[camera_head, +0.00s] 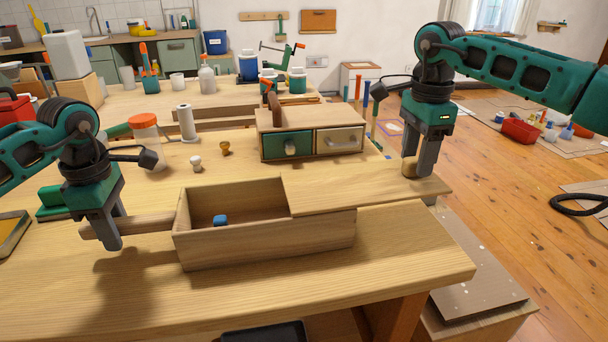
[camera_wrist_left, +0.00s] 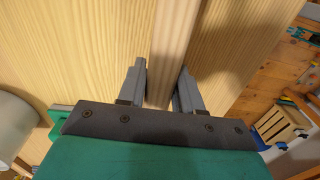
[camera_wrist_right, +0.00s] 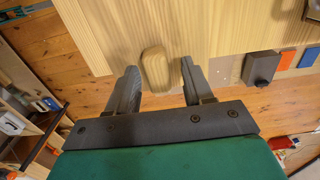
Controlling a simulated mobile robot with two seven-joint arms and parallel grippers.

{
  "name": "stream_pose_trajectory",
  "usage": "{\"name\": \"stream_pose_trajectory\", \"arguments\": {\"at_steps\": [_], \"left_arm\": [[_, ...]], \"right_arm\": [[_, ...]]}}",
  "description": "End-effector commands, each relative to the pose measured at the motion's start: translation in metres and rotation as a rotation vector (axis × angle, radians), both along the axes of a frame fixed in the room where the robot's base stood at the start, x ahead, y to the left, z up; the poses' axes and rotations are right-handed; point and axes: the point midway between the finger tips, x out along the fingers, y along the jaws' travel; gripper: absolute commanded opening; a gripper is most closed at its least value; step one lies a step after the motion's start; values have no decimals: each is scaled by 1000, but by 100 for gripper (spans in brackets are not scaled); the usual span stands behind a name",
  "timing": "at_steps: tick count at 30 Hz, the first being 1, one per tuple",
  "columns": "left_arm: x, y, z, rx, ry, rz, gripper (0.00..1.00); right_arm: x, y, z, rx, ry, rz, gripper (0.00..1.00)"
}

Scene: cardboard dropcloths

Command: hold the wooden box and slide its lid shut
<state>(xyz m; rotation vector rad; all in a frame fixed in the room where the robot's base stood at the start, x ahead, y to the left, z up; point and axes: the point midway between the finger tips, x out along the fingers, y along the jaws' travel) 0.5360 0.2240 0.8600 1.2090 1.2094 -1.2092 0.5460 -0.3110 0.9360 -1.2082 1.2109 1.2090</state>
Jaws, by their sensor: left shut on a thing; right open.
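The wooden box (camera_head: 262,245) stands on the workbench, its left part open with a small blue object (camera_head: 220,220) inside. Its flat lid (camera_head: 345,191) covers the right part and juts out past the box's right end. My left gripper (camera_head: 112,240) is shut on the box's bar handle (camera_head: 152,223), which also shows between the fingers in the left wrist view (camera_wrist_left: 172,50). My right gripper (camera_head: 413,170) is open at the lid's right end. In the right wrist view, the lid's wooden knob (camera_wrist_right: 155,70) lies between the fingertips, with gaps on both sides.
A small cabinet with a green and a pale drawer (camera_head: 313,143) stands just behind the lid. Two small knobs (camera_head: 196,163) and an orange-lidded jar (camera_head: 146,140) stand behind the box. The bench front (camera_head: 330,268) is clear.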

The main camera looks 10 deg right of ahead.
Motion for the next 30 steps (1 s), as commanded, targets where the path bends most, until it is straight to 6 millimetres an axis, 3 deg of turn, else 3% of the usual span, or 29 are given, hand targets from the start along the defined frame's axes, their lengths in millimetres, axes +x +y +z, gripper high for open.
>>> {"name": "stream_pose_trajectory", "arguments": {"at_steps": [16,30], "left_arm": [[0,0,0,0,0,-3,8],[0,-1,0,0,0,-4,8]], "right_arm": [[0,0,-12,1,-1,1,51],[0,0,-11,1,-2,1,11]]}}
